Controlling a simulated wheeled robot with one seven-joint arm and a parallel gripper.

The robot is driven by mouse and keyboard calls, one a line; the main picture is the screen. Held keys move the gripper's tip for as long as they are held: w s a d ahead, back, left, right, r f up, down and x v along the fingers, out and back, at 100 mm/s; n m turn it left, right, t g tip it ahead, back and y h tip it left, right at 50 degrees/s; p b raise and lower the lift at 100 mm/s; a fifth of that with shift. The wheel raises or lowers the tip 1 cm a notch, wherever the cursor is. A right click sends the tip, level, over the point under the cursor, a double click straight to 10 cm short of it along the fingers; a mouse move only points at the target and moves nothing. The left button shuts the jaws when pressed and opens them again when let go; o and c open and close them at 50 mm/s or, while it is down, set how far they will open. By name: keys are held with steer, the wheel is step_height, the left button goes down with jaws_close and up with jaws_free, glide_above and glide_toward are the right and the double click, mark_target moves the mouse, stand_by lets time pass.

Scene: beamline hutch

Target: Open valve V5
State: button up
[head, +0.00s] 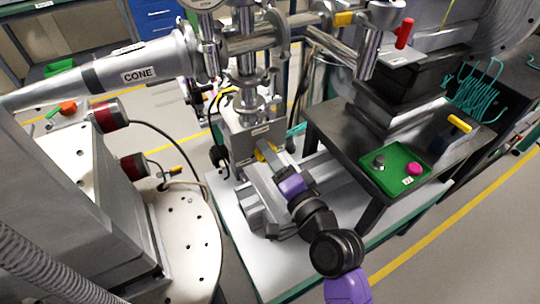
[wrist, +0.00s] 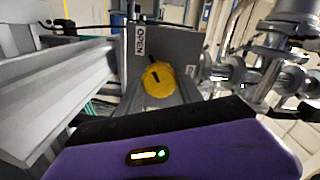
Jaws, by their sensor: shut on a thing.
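A yellow valve knob (head: 260,154) sits on the front of a grey box (head: 238,138) below the metal pipework in the head view. In the wrist view the knob (wrist: 158,80) is round with a short black mark on its face. A white label reading OPEN (wrist: 139,41) is beside it, on the upper left. My gripper (head: 268,153) reaches the knob from the front. In the wrist view its grey fingers (wrist: 160,98) are shut on the knob, one on each side. The fingers hide part of the knob's rim. I cannot read a V5 tag.
A dark table (head: 345,130) with a green tray (head: 397,184) stands to the right of my arm. A pipe marked CONE (head: 138,74) and a white perforated plate (head: 183,235) are on the left. Grey rails (head: 315,168) run close beside my gripper.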

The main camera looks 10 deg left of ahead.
steer(key=shift+f, duration=0.1)
steer(key=o, duration=1.4)
steer(key=b+v, duration=0.1)
steer(key=v, duration=0.6)
steer(key=shift+s+d, duration=0.25)
steer(key=shift+s, duration=0.1)
